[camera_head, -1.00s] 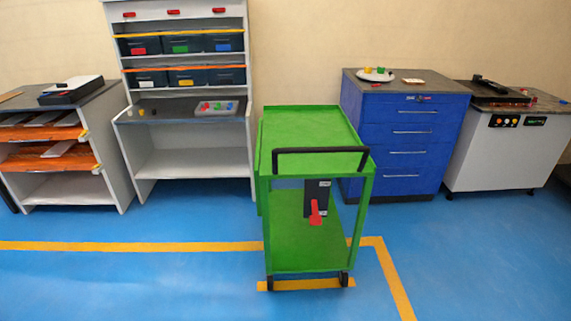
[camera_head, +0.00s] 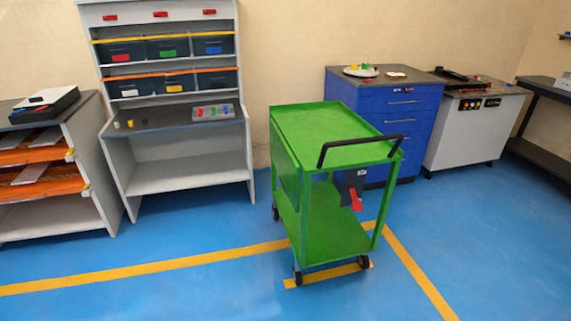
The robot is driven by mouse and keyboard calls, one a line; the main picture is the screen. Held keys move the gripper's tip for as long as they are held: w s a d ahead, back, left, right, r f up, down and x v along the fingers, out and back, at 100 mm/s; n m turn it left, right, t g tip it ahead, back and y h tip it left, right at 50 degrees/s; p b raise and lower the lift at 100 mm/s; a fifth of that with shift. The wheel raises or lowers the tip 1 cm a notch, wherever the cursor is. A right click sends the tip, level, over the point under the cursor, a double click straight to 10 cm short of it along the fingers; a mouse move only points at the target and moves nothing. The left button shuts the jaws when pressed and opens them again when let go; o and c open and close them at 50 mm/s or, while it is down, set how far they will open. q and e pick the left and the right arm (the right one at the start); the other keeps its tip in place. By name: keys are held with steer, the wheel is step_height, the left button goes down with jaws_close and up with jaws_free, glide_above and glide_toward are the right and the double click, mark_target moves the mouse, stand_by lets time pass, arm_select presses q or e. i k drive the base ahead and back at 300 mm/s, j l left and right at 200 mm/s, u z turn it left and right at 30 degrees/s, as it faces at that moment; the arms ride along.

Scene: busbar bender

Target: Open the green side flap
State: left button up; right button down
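The green cart (camera_head: 325,130) stands on the blue floor in the middle of the view, with a black push handle at its near right end. The green side flap (camera_head: 285,172) hangs down along the cart's left side, below the top edge. A red lever (camera_head: 355,200) on a dark bracket (camera_head: 349,182) sits under the top near the handle end. Neither of my grippers is in view.
A grey workstation with bins (camera_head: 175,115) stands behind left, and a shelf with orange trays (camera_head: 45,165) at far left. A blue drawer cabinet (camera_head: 400,112) and white machine (camera_head: 465,130) stand behind right. Floor in front and left of the cart is free.

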mark_target(288, 169)
steer(key=j+z, duration=0.1)
steer(key=z, duration=0.15)
steer(key=i+j+z, duration=0.1)
steer(key=z, duration=0.2)
steer(key=i+j+z, duration=0.4)
steer(key=i+j, duration=0.15)
steer(key=j, duration=0.25)
steer(key=i+j+z, duration=0.25)
steer(key=j, duration=0.2)
